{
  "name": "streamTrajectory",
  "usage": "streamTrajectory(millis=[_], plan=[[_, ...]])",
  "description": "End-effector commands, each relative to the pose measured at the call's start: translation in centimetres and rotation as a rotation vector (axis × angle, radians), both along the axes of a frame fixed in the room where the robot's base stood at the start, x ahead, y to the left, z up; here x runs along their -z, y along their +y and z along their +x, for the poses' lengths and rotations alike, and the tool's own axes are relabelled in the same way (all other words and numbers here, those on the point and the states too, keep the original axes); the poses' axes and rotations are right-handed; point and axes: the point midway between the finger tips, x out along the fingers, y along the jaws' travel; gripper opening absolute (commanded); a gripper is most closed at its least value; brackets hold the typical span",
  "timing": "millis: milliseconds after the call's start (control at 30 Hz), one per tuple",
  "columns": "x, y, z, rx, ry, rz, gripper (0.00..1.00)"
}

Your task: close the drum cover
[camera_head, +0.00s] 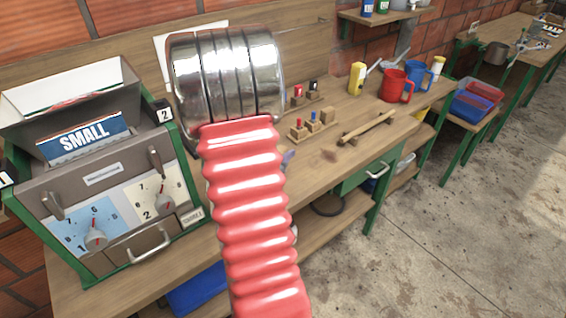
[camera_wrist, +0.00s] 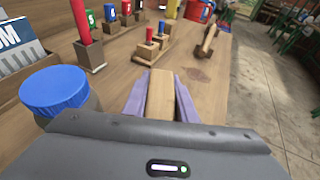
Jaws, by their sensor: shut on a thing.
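A grey machine with green edges (camera_head: 112,182) stands at the left of the bench in the head view. It has a SMALL sign, two dials, two levers and a low flap with a bar handle (camera_head: 150,250). I cannot tell which part is the drum cover; my red ribbed arm and a shiny ribbed metal drum shape (camera_head: 225,75) fill the middle. My gripper (camera_wrist: 161,98) has purple fingers shut on a wooden block (camera_wrist: 160,92), above the bench in the wrist view. In the head view my gripper is mostly hidden behind the arm, with a bit of purple showing.
Small wooden holders with red and blue pegs (camera_head: 311,122) stand on the bench (camera_head: 330,165) beyond my gripper. A wooden tool (camera_head: 366,127), a red mug (camera_head: 395,86) and a yellow container (camera_head: 357,78) are farther right. The concrete floor (camera_head: 460,210) at right is clear.

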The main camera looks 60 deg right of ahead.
Motion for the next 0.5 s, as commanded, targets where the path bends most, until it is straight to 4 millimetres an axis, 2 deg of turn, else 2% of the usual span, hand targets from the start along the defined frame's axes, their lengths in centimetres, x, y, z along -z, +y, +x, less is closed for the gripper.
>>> streamTrajectory(millis=[167,500], plan=[[0.6,0.0,0.0,0.0,0.002,0.001,0.0],[3.8,0.0,-0.1,0.001,0.001,0.002,0.0]])
